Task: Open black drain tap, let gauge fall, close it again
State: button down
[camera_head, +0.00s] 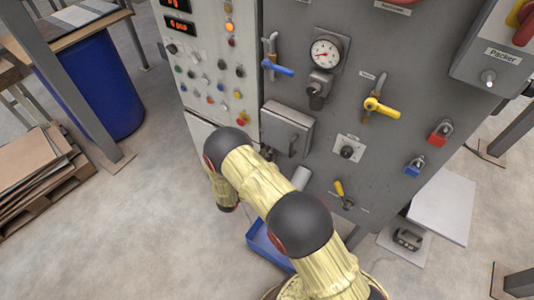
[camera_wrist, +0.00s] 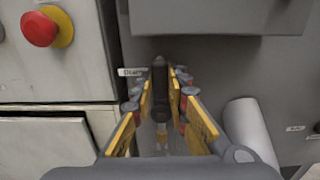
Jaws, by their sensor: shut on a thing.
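The black drain tap (camera_wrist: 159,74) shows in the wrist view as a dark upright lever beside a small "Drain" label (camera_wrist: 131,72). My gripper (camera_wrist: 161,92) has its yellow-padded fingers on either side of the lever and is shut on it. In the head view my arm hides most of the gripper and the tap. The round gauge (camera_head: 325,53) has a white dial and sits high on the grey panel; its needle is too small to read surely.
A grey box (camera_head: 288,128) juts out above the tap. A pale pipe (camera_wrist: 247,128) stands close right of my gripper. A blue tray (camera_head: 262,246) lies below. Blue (camera_head: 278,68) and yellow (camera_head: 382,108) levers and a red emergency button (camera_wrist: 39,29) are on the machine.

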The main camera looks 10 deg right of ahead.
jog(key=c, duration=1.7)
grip_release()
jog(key=v, duration=1.2)
